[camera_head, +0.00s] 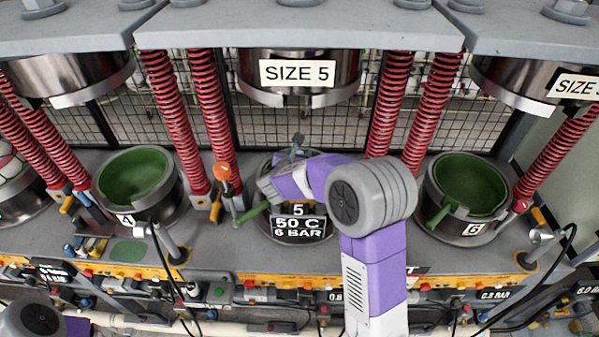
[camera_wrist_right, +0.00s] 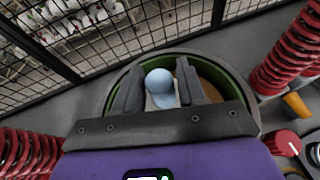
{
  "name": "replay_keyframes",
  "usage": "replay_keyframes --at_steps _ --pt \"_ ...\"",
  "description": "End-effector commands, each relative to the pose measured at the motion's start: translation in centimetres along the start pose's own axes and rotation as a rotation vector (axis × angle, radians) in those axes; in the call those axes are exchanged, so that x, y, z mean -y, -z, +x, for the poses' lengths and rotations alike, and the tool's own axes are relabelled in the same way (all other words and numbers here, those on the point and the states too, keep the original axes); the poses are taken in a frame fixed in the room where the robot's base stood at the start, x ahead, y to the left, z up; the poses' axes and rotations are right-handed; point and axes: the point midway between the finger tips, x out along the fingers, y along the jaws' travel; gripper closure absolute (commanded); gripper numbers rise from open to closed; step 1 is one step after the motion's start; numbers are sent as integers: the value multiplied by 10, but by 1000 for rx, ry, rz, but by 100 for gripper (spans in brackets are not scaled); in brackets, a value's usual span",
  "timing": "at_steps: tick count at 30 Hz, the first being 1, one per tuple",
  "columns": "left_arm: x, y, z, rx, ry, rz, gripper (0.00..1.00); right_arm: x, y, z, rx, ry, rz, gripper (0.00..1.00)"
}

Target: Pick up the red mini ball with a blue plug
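My right gripper (camera_head: 290,150) is over the middle press mould, marked 5, in the head view. In the right wrist view its two dark fingers (camera_wrist_right: 158,68) stand apart, with a light-blue round thing (camera_wrist_right: 159,80) between them. A gap seems to show beside it, though contact is hard to judge. The green mould rim (camera_wrist_right: 115,85) surrounds them, with a tan area inside at right. I cannot tell whether the blue thing is the plug or a ball. I see no clearly red mini ball. My left gripper is out of view.
Green open moulds marked 4 (camera_head: 135,176) and 6 (camera_head: 470,182) flank the middle one. Red springs (camera_head: 170,120) stand between the presses, and a SIZE 5 press head (camera_head: 298,72) hangs above. A wire mesh fence (camera_wrist_right: 60,55) is behind.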

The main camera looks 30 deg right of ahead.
Motion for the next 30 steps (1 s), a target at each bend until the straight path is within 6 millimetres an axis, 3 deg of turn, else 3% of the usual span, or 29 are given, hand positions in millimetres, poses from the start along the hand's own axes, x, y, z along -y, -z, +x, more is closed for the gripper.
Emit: replay_keyframes --at_steps 1,7,8,20,30 --pt "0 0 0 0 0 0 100 0 0 0 0 0 0 68" --pt "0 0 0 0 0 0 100 0 0 0 0 0 0 99" --pt "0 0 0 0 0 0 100 0 0 0 0 0 0 100" --pt "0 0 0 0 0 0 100 0 -8 -3 3 -1 1 100" --pt "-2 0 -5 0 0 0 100 -2 -68 -28 3 -2 4 100"
